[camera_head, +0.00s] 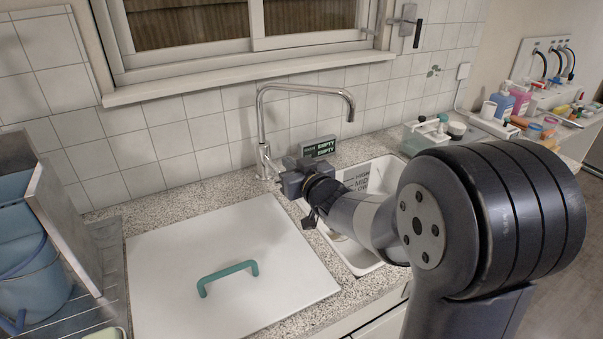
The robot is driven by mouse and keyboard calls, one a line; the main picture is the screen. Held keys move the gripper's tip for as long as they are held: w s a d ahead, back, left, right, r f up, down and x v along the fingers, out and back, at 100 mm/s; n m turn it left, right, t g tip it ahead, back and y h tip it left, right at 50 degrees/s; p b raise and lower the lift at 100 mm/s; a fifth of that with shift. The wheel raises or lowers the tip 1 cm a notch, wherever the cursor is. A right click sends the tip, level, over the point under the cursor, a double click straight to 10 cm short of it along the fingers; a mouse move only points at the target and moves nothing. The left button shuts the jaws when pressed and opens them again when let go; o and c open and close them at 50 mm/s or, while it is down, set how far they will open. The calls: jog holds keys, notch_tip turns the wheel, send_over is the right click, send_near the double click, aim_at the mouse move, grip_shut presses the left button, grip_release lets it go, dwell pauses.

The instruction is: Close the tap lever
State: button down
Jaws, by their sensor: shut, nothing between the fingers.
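The chrome tap (262,125) stands upright at the back of the counter, behind the sink, with its spout arching to the right. My gripper (284,182) is at the tap's base, just to its right, and looks shut with nothing held. The lever is small and mostly hidden beside the tap base and gripper, so its position and any contact cannot be told. No water stream can be made out under the spout.
A white sink basin (378,172) lies right of the gripper, partly behind my arm. A small display (319,147) reads EMPTY. A white lid (170,270) with a green handle (228,276) covers the front left. A drying rack with blue containers (30,250) stands at left.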

notch_tip(320, 180, down, 4)
jog(key=shift+w+a, duration=0.1)
dwell(0.4)
